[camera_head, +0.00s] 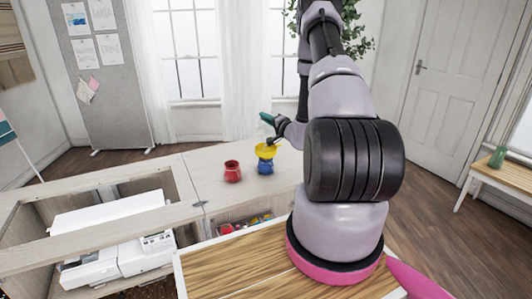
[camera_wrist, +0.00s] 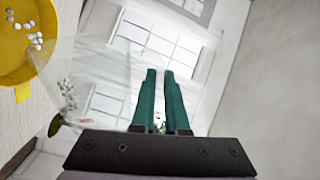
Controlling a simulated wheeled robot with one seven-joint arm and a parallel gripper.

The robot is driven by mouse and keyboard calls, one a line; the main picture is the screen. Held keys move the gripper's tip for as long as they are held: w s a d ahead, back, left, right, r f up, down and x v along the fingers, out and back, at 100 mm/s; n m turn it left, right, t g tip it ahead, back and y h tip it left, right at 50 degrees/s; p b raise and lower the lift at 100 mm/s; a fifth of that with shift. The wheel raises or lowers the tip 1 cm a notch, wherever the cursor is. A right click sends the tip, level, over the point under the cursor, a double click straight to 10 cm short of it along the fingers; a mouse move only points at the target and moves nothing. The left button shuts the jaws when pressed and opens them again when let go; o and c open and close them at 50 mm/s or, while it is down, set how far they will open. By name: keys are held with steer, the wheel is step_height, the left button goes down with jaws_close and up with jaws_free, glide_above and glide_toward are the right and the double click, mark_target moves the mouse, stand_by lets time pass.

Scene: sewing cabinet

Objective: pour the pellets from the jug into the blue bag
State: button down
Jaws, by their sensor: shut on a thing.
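In the head view, the blue bag (camera_head: 265,167) stands on the cabinet top with a yellow funnel (camera_head: 266,151) in its mouth. My gripper (camera_head: 267,119), with teal fingers, is just above and beside the funnel. The fingers also show in the wrist view (camera_wrist: 160,75), shut on the clear jug (camera_wrist: 95,65). The jug is tilted toward the yellow funnel (camera_wrist: 12,65) at the upper left. Several white pellets (camera_wrist: 33,38) show in or over the funnel, and some show at the jug's wall (camera_wrist: 65,88). The inside of the blue bag is hidden.
A red bag (camera_head: 232,172) stands left of the blue one. An open compartment with a white sewing machine (camera_head: 120,257) is at the left. A drawer of colourful items (camera_head: 243,222) lies in front. The cabinet top (camera_head: 215,155) behind the bags is clear.

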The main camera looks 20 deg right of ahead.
mark_target(271, 114)
steer(key=shift+a+n, duration=0.3)
steer(key=shift+a, duration=0.05)
stand_by(0.3)
steer(key=d+m, duration=0.3)
steer(key=d, duration=0.1)
steer(key=shift+w+d, duration=0.1)
steer(key=shift+w, duration=0.15)
steer(key=shift+w+m, duration=0.1)
steer(key=shift+m, duration=0.2)
steer(key=shift+d+r+m, duration=0.2)
steer(key=shift+d+m, duration=0.1)
steer(key=shift+d, duration=0.1)
steer(key=d+m, duration=0.2)
steer(key=w+d+m, duration=0.1)
steer(key=d+m, duration=0.1)
steer(key=shift+d, duration=0.15)
steer(key=w+d+f+m+b, duration=0.2)
steer(key=d+f+m, duration=0.4)
steer(key=d+m, duration=0.5)
steer(key=m, duration=0.3)
steer(key=shift+f+m+b, duration=0.15)
steer(key=shift+m+b, duration=0.15)
steer(key=shift+m, duration=0.1)
